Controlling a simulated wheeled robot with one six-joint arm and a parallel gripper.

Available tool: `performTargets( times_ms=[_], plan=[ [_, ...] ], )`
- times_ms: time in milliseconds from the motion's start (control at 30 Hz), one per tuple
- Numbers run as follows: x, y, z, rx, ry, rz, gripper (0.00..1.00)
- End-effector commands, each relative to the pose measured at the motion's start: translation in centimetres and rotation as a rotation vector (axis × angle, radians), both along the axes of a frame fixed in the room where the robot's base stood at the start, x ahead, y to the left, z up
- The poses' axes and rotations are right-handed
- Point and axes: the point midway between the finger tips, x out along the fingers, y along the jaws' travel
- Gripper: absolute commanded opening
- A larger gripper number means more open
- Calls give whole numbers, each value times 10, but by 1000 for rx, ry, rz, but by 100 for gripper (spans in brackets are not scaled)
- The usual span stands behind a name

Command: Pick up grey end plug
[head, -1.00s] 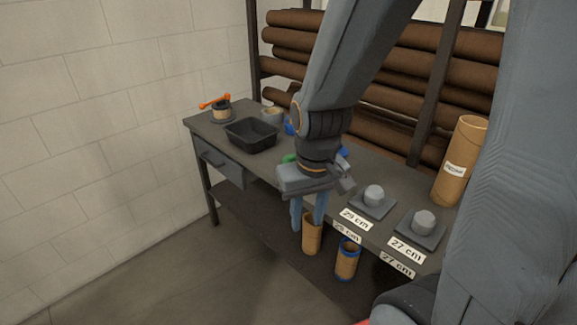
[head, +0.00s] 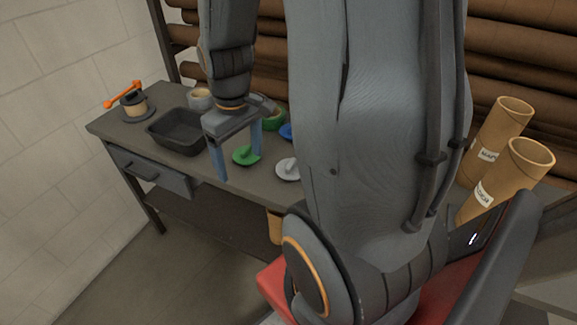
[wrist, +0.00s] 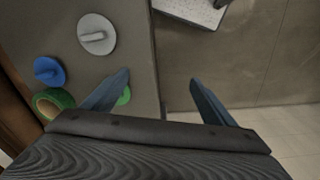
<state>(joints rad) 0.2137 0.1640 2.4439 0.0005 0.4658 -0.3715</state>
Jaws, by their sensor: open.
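The grey end plug (head: 288,169) is a pale round disc with a raised grip bar. It lies on the bench, partly beside my arm in the head view. In the wrist view the grey end plug (wrist: 97,34) lies up and left of the fingertips. My gripper (head: 240,165) is open and empty, pointing down near the bench's front edge, left of the grey plug. In the wrist view my gripper (wrist: 160,77) straddles the bench edge, with the left finger partly covering a green plug (wrist: 124,97).
The green plug (head: 246,157) and a blue plug (wrist: 49,71) lie near the grey one, with a green ring (wrist: 47,105). A black tray (head: 178,131) and an orange-handled tool (head: 124,95) are further left. Cardboard tubes (head: 490,140) stand at right.

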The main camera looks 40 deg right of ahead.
Motion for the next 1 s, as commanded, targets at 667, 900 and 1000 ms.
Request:
performTargets(
  times_ms=[667,900,1000],
  plan=[
    [-2,-157,-60,7,71,268,79],
    [-4,-158,-77,7,71,267,79],
    [-6,-159,-88,9,72,266,79]
  ],
)
